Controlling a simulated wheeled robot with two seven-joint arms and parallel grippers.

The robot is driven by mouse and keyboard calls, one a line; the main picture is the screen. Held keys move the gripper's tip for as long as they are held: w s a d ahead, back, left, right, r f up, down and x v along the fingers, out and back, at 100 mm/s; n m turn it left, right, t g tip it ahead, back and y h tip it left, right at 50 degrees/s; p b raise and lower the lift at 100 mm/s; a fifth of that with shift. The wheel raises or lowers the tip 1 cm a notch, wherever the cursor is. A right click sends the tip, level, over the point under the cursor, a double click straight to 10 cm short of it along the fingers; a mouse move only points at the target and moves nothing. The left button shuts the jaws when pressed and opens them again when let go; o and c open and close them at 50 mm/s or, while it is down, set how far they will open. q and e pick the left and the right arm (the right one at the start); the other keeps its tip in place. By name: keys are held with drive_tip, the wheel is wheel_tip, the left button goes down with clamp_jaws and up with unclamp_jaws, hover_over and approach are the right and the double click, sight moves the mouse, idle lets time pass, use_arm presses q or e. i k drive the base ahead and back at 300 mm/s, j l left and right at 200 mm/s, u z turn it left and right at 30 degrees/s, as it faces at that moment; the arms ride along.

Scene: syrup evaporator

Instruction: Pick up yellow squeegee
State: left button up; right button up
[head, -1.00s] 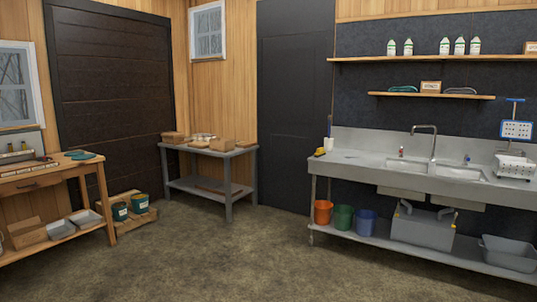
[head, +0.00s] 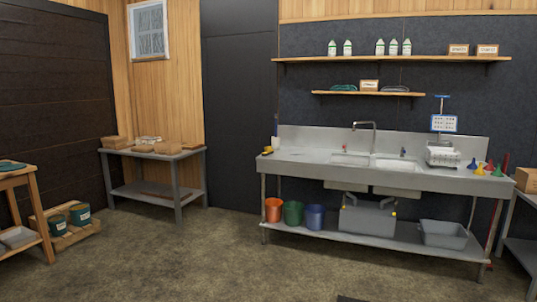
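A small yellow item (head: 267,150) lies at the left end of the steel sink counter (head: 310,157). It is too small to tell whether it is the yellow squeegee. Neither of my grippers shows in the head view.
Orange, green and blue buckets (head: 315,217) and a grey tub (head: 443,235) sit on the counter's lower shelf. Coloured funnels (head: 480,167) stand at its right end. A grey table (head: 178,153) is at the back left. The floor (head: 210,255) in front is open.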

sight(267, 150)
drive_tip(key=i+z, duration=0.25)
drive_tip(key=i, duration=3.1)
drive_tip(key=i+l+u, duration=0.2)
drive_tip(key=i+u, duration=0.15)
drive_tip(key=i, duration=0.25)
drive_tip(key=i+l+u, duration=0.35)
drive_tip(key=i, duration=0.3)
drive_tip(key=i+l+u, duration=0.3)
drive_tip(key=i+l, duration=0.2)
